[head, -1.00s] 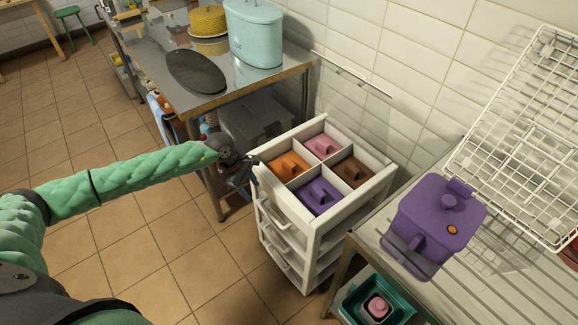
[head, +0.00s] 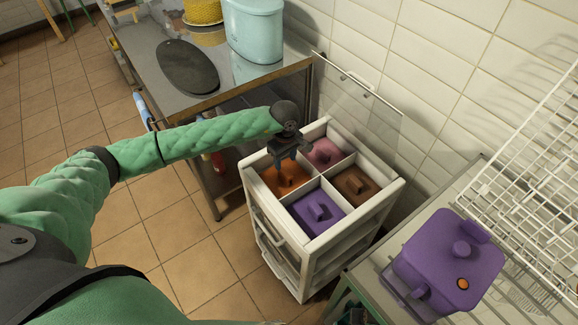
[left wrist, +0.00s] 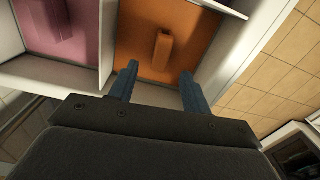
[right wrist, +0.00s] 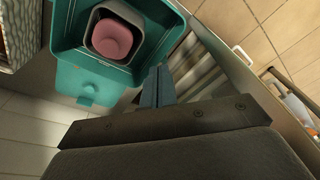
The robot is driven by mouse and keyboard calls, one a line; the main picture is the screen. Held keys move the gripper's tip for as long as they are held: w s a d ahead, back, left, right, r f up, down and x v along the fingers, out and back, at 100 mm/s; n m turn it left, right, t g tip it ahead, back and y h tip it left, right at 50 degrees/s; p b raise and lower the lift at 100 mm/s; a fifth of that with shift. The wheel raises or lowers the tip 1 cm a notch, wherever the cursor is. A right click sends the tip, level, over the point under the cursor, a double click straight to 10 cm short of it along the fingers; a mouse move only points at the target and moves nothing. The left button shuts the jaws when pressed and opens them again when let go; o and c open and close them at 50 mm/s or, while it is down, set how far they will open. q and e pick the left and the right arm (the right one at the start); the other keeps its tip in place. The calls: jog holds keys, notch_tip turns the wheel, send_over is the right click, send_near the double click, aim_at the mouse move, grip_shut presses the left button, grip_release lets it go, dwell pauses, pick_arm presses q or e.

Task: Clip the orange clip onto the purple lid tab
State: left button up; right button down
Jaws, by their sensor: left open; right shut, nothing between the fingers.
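The orange clip (head: 283,181) lies in the near-left compartment of a white drawer cart (head: 308,258). It fills most of that compartment and has a raised bar on top. My left gripper (head: 287,163) is open above it. In the left wrist view, the orange clip (left wrist: 163,55) lies beyond my two spread fingers (left wrist: 157,85), the bar between them; contact is not visible. A purple lidded container (head: 447,262) stands at right, with a knob, an orange button and a tab-like piece (head: 474,231) at its far edge. My right gripper (right wrist: 158,86) is shut and empty.
Pink (head: 325,153), brown (head: 354,186) and purple (head: 318,209) pieces fill the other compartments; white dividers separate them. A teal bin (right wrist: 70,55) holding a pink item (right wrist: 114,38) is near my right gripper.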

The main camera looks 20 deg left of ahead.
aim_at(285, 172)
pick_arm(q)
jog(key=shift+s+f, duration=0.2)
jog(key=shift+f, duration=1.05)
notch_tip(285, 172, down, 3)
jog(key=shift+f+b, duration=0.15)
jog(key=shift+b, duration=0.15)
jog(key=shift+f, duration=0.75)
jog(key=c, duration=1)
jog(key=shift+c, duration=0.2)
pick_arm(e)
jog(key=r, duration=0.1)
jog(key=s+r, duration=0.1)
jog(key=r, duration=0.2)
jog(key=shift+s+a, duration=0.2)
jog(key=shift+a, duration=0.05)
pick_arm(q)
jog(key=shift+r, duration=0.1)
